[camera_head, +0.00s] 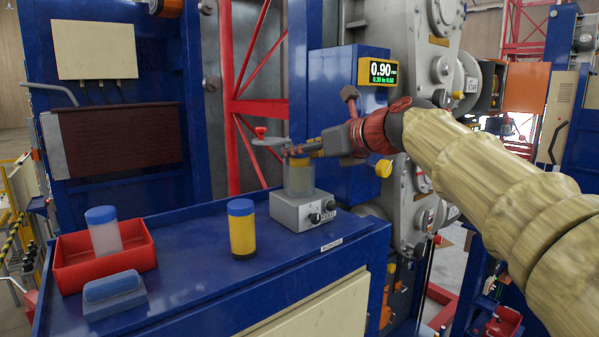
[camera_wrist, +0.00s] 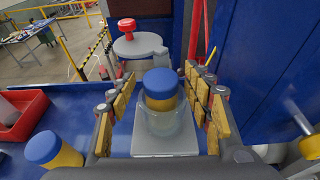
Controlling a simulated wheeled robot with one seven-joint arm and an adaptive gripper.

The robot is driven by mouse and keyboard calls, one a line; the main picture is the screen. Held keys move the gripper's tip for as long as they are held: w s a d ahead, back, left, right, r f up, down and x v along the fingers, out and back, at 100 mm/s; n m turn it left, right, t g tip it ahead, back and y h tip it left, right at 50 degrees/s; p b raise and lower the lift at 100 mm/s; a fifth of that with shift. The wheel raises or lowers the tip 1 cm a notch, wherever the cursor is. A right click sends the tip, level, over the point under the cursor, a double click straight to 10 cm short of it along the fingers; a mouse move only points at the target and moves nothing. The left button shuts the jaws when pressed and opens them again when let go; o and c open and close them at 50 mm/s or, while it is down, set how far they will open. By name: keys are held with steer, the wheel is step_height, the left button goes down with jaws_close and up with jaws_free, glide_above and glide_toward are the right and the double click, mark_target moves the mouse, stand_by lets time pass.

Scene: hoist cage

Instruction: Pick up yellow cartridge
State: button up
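A yellow cartridge (camera_head: 242,232) with a blue cap stands upright on the blue bench; it also shows at the lower left of the wrist view (camera_wrist: 62,153). A second blue-capped cartridge (camera_wrist: 160,84), with a yellowish body, sits in the clear cup (camera_wrist: 165,124) of a grey device (camera_head: 302,211). In the head view my gripper hides its cap. My gripper (camera_head: 292,154) is above that cup. In the wrist view its padded fingers (camera_wrist: 162,100) are spread, one each side of the capped cartridge, with visible gaps.
A round grey lid (camera_head: 268,142) with a red knob is swung aside behind the cup. A red tray (camera_head: 75,270) at the left holds a pale blue-capped cartridge (camera_head: 104,236). A blue cabinet with a display (camera_head: 380,72) stands close right.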

steer(key=shift+w+f, duration=0.1)
steer(key=shift+c, duration=1.2)
jaws_close()
